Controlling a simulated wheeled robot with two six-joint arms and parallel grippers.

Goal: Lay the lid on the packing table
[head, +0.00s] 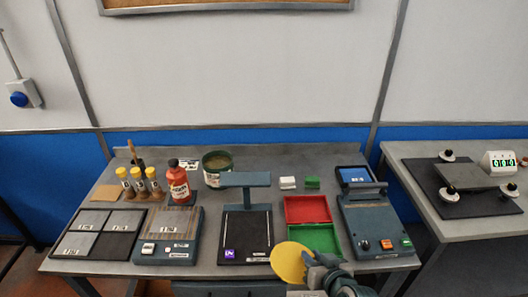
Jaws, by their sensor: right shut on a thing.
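A round yellow disc, the lid (287,264), shows at the bottom middle of the head view. My right gripper (312,268) is shut on its right edge. The lid is tilted, with its broad face towards the camera, in front of the grey bench (400,262). It overlaps part of the green tray in the picture. A second grey table (435,232) stands at the right; no sign shows which one is the packing table. My left gripper is not in view.
The bench is crowded: a red bottle (178,184), yellow-capped vials, an open green tub (217,168), a stand (246,180), red (308,209) and green trays (315,239), and a blue-grey machine (376,222). A black plate device (470,185) and green-digit display (499,162) occupy the right table.

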